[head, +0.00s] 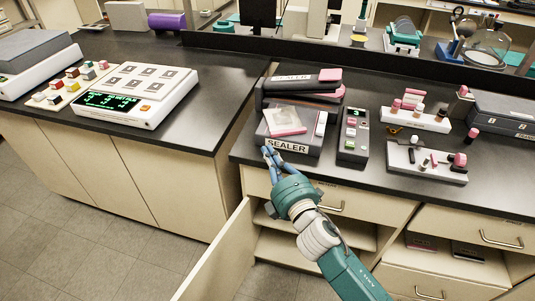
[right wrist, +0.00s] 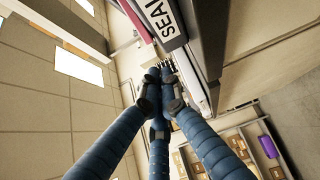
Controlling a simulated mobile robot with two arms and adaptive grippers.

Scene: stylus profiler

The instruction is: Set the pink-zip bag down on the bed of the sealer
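The sealer (head: 312,147) stands at the front edge of the black bench, a dark box with a white "SEALER" label and a raised upper arm with a pink end. A pale, flat bag with pink edging (head: 285,121) lies on the sealer's bed, apart from my fingers. My right gripper (head: 268,153) is at the sealer's front left corner, below the bag. In the right wrist view its blue fingers (right wrist: 160,74) come together at the tips with nothing visible between them. The sealer's label (right wrist: 160,20) shows just beyond them. My left gripper is out of view.
A dark control box (head: 353,134) stands right of the sealer. White racks with pink-capped items (head: 427,161) stand farther right. A scale (head: 137,96) is on the left bench. Below, a cabinet door (head: 222,258) hangs open near my right arm.

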